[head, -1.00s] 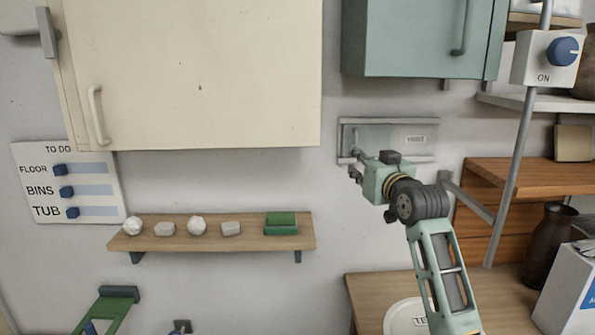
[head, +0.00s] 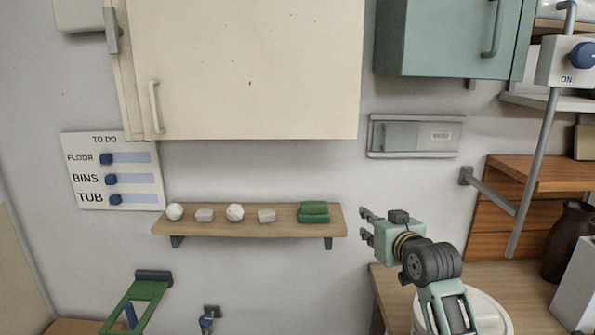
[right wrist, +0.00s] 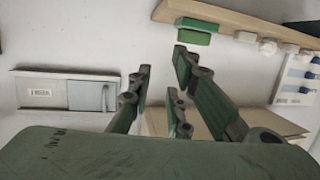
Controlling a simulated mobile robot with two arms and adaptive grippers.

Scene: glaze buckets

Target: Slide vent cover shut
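The vent (head: 372,151) is a shallow grey rectangular frame on the wall below the teal cabinet. Its grey cover panel (head: 403,137) fills the left part, with a small upright handle near the left end; a whitish labelled part lies to the right. In the right wrist view the vent (right wrist: 67,110) is turned upside down, left of the fingers, with the handle at the panel's right end. My right gripper (head: 366,225) is below the vent's left end, apart from it, open and empty. Its fingers (right wrist: 160,92) stand apart in the wrist view. My left gripper is out of view.
A wooden shelf (head: 270,225) with white stones and a green block (head: 313,211) is just left of my right gripper. A grey bar (head: 535,170) stands out on the right. A cream cabinet (head: 245,70) and teal cabinet (head: 445,40) hang above. The wall around the vent is clear.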

